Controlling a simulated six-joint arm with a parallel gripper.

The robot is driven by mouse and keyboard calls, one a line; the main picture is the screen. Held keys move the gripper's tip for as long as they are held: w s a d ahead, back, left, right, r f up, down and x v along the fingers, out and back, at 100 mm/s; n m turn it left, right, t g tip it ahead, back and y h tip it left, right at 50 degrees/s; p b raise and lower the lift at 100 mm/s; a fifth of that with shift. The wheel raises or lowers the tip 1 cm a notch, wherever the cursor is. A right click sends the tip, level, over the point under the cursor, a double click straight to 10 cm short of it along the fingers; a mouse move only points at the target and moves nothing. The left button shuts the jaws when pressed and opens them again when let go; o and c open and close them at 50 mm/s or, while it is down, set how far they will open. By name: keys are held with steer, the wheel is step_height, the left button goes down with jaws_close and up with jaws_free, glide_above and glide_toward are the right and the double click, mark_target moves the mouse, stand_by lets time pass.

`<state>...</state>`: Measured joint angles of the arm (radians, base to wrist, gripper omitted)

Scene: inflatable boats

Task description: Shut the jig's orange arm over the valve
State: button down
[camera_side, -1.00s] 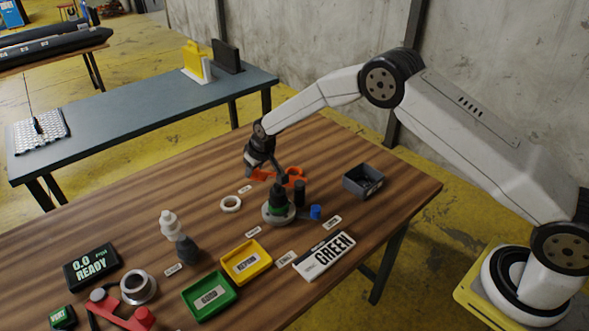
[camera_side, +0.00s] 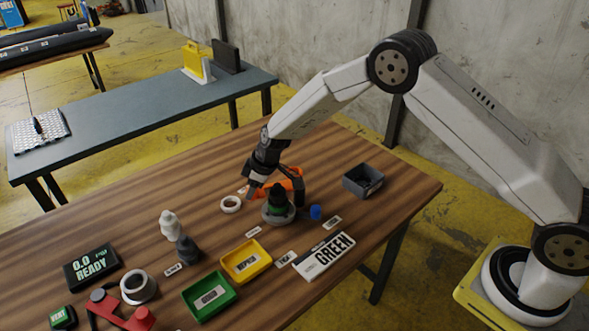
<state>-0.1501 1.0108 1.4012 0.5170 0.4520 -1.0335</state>
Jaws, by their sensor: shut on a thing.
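The jig (camera_side: 270,217) is a round grey base on the wooden table, with a dark valve with a green band (camera_side: 277,203) standing upright on it. The jig's orange arm (camera_side: 292,184) shows just behind and above the valve, partly hidden by my gripper. My gripper (camera_side: 258,187) is at the arm's left end, behind and left of the valve, and is shut on the orange arm. The exact grip is small and partly hidden. I cannot tell whether the arm touches the valve.
A blue cap (camera_side: 316,212) is right of the jig, and a grey box (camera_side: 362,181) stands farther right. A white ring (camera_side: 231,204) lies left of my gripper.

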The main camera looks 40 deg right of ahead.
steer(key=shift+s+a+n+g+y, duration=0.15)
steer(key=shift+s+n+g, duration=0.1)
steer(key=shift+s+n, duration=0.55)
steer(key=shift+s+a+n+g+y, duration=0.15)
steer(key=shift+s+n+g+y, duration=0.05)
steer(key=shift+s+n, duration=0.55)
steer(key=shift+s+a+n+g+y, duration=0.15)
steer(key=shift+s+n+g, duration=0.1)
steer(key=shift+s+n, duration=0.55)
steer(key=shift+s, duration=0.2)
steer(key=shift+c, duration=1.7)
jaws_free()
steer(key=shift+r, duration=0.1)
steer(key=v, duration=0.7)
steer(key=shift+d+r, duration=0.15)
steer(key=shift+r, duration=0.15)
steer(key=shift+s, duration=0.1)
